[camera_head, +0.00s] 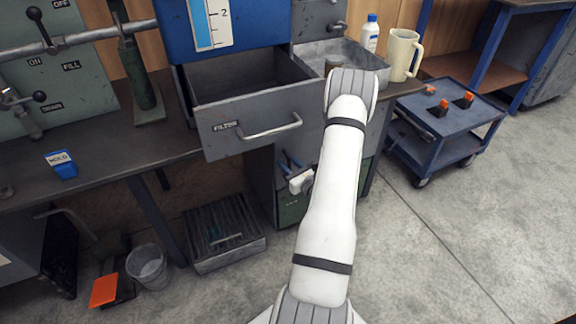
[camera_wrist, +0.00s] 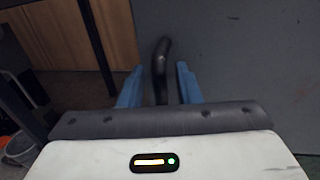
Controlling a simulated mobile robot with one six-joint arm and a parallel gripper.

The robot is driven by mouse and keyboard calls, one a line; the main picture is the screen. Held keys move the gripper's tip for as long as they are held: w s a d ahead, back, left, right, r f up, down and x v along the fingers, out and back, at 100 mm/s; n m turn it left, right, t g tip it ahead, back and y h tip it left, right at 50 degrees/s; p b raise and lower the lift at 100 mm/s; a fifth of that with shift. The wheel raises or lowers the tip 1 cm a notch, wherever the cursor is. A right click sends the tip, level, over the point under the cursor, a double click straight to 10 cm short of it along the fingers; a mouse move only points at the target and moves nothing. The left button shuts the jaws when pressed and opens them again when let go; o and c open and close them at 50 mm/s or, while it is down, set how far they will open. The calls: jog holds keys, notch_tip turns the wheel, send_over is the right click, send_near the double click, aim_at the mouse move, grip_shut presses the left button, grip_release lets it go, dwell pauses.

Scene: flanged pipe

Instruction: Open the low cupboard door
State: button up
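My gripper (camera_head: 292,164) is at the front of the low grey cupboard under the bench, below the pulled-out drawer. In the wrist view my gripper (camera_wrist: 159,80) has its two blue fingers apart. A dark curved handle (camera_wrist: 161,58) stands between them, with a gap visible on each side. The grey cupboard door (camera_wrist: 245,50) fills the right of the wrist view and looks shut. In the head view my arm hides much of the cupboard front, and the handle is not clear there.
The filter drawer (camera_head: 228,140) hangs open above my gripper. A slatted grey box (camera_head: 222,240) and a bucket (camera_head: 147,267) stand on the floor to the left. A blue trolley (camera_head: 440,125) stands at the right. The floor in front at right is clear.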

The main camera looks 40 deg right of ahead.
jog(key=shift+c, duration=0.3)
grip_shut()
